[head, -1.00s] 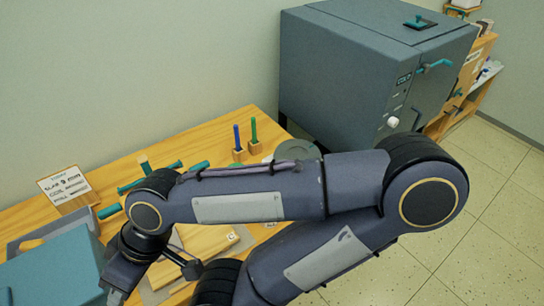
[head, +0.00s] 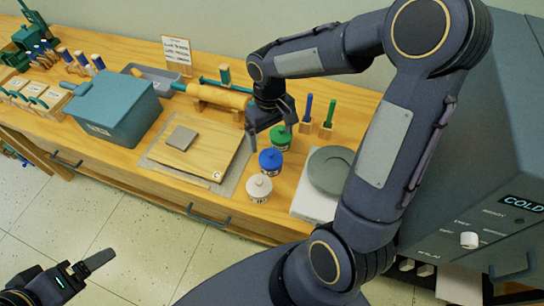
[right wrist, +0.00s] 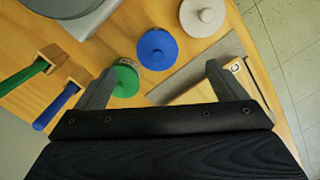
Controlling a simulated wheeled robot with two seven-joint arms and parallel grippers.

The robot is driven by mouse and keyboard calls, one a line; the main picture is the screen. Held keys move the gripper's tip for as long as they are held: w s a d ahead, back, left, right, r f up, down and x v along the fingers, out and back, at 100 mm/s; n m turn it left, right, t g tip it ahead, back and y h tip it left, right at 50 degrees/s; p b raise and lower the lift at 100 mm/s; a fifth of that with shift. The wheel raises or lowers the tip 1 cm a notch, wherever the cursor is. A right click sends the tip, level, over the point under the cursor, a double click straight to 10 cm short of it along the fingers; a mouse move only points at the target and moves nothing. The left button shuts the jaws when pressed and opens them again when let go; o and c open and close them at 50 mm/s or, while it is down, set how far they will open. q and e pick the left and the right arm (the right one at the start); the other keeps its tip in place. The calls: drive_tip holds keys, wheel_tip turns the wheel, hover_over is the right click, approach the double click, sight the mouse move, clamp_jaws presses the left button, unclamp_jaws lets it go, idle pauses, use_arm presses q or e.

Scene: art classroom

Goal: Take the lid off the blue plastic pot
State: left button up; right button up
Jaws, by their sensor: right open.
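The blue plastic pot (head: 270,161) stands upright on the wooden table with its knobbed blue lid on; it also shows in the right wrist view (right wrist: 157,49). It is between a green-lidded pot (head: 280,138) and a white-lidded pot (head: 259,188). My right gripper (head: 271,126) is open and empty above the table, close to the green and blue pots. In the right wrist view the blue lid lies ahead of and between its spread fingers. My left gripper (head: 84,270) is low at the left, over the floor, away from the table; its finger gap is unclear.
A board with a grey block (head: 182,139) lies left of the pots. Right of them is a grey round wheel (head: 332,170) on a white base. Blue and green upright tools (head: 307,108) in wooden holders stand behind. A large kiln (head: 480,150) bounds the right side.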

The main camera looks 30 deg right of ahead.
sight(271, 153)
drive_tip(key=f, duration=0.1)
drive_tip(key=w+f, duration=0.1)
drive_tip(key=f, duration=0.1)
drive_tip(key=shift+w+a+g, duration=0.2)
drive_tip(key=shift+g, duration=0.1)
drive_tip(key=f, duration=0.4)
drive_tip(key=f+p, duration=0.1)
drive_tip(key=f, duration=0.2)
drive_tip(key=shift+s+d, duration=0.25)
drive_tip(key=shift+d, duration=0.05)
drive_tip(key=c, duration=1.1)
